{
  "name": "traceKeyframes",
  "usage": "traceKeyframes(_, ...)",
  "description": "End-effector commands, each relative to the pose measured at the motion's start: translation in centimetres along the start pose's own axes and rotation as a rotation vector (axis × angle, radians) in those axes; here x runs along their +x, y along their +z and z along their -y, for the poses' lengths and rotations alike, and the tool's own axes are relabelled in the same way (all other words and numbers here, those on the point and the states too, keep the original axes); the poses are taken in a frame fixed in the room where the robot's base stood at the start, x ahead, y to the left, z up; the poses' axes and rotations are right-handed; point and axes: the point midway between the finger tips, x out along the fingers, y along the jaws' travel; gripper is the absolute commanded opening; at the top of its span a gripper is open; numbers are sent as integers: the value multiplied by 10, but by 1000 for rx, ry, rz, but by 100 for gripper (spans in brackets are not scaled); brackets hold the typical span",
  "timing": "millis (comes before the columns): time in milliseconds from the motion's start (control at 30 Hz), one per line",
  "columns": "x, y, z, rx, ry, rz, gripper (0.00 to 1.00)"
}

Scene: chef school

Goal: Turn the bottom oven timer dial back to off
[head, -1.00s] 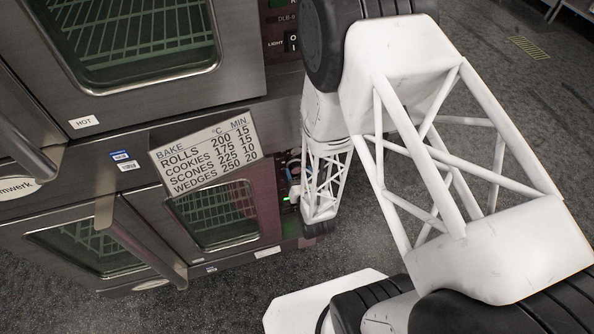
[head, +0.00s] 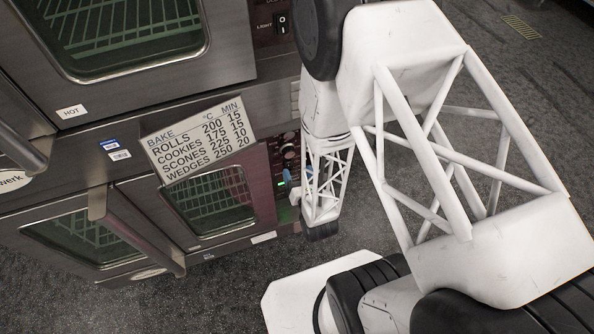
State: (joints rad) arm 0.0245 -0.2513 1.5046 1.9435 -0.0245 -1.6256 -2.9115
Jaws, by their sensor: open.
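The bottom oven's control panel (head: 283,165) is a narrow dark red strip right of its door window, in the head view. Small round dials (head: 290,150) show on it above a lit green indicator (head: 282,184). They are too small to tell which is the timer or where it points. My gripper (head: 308,174) is mostly hidden behind my white lattice forearm; only small blue and pale parts show, just right of the panel. It is open, and the visible dials appear clear of it. The lower right of the panel is hidden by my arm.
The bottom oven door (head: 208,200) is shut, with a long handle (head: 140,240) sticking out. A bake chart (head: 200,138) hangs above its window. The upper oven (head: 180,85) bears a HOT label (head: 71,111). Grey floor (head: 220,290) lies open in front.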

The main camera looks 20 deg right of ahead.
Motion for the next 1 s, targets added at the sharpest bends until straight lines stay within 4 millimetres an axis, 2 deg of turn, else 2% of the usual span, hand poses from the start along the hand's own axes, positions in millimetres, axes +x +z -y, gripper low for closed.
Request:
traceKeyframes(167, 0, 0, 0, 42, 0, 0, 70)
traceKeyframes(367, 0, 0, 0, 199, 0, 0, 70)
traceKeyframes(1000, 1, 1, 0, 1086, 1, 1, 70)
